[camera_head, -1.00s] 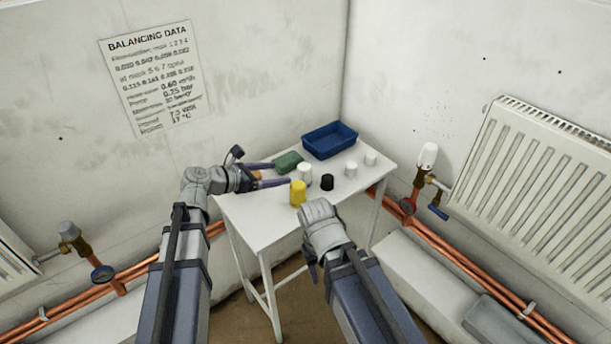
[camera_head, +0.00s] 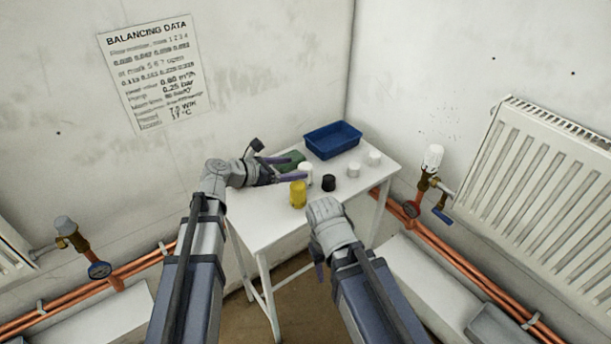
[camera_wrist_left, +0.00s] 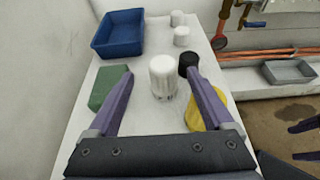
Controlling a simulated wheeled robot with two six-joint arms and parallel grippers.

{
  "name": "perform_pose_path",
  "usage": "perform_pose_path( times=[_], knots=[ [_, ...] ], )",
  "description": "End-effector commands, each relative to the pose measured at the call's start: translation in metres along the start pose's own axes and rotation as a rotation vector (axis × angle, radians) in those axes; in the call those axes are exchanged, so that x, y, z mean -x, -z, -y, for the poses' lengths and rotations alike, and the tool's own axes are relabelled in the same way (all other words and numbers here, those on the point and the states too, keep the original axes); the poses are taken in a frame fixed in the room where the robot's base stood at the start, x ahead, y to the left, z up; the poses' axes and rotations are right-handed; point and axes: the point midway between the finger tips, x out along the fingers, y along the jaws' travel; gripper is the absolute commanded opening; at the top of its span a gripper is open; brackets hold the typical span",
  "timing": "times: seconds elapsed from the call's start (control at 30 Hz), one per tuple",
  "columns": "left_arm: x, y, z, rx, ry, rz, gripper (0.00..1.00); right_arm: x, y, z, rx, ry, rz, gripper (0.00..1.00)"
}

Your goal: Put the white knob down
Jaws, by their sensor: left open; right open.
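The white knob (camera_head: 306,170) stands upright on the white table (camera_head: 262,224). My left gripper (camera_head: 298,167) is open, and its fingertips are close to the knob. In the left wrist view the knob (camera_wrist_left: 163,76) shows between and just beyond the open fingertips (camera_wrist_left: 158,76), with a gap on each side. My right gripper (camera_head: 318,264) is open, low at the table's front right side and away from the knob. Its fingers are mostly hidden by the arm.
A yellow cylinder (camera_head: 298,195) and a black knob (camera_head: 328,183) stand close by. A green block (camera_wrist_left: 108,87) lies at the left finger. A blue tray (camera_head: 332,140) and two more white pieces (camera_head: 353,170) (camera_head: 374,158) stand further back. The table's front is clear.

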Motion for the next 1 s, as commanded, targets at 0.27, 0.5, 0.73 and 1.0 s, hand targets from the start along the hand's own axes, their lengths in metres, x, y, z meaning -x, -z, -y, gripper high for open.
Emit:
perform_pose_path(
  times=[0.27, 0.5, 0.73, 1.0],
  knots=[
    [-0.019, -0.001, 0.002, -0.002, 0.001, 0.000, 0.85, -0.006, 0.000, 0.001, 0.000, 0.000, 0.000, 0.50],
    [-0.051, -0.002, 0.003, -0.002, 0.000, 0.000, 0.85, -0.017, 0.001, 0.002, 0.000, 0.000, 0.000, 0.50],
    [-0.051, -0.004, 0.004, -0.001, -0.001, 0.000, 0.85, -0.016, 0.001, 0.002, 0.000, 0.000, 0.000, 0.50],
    [-0.051, -0.004, 0.004, -0.001, -0.001, 0.000, 0.55, -0.016, 0.001, 0.002, 0.000, 0.000, 0.000, 0.50]
  ],
)
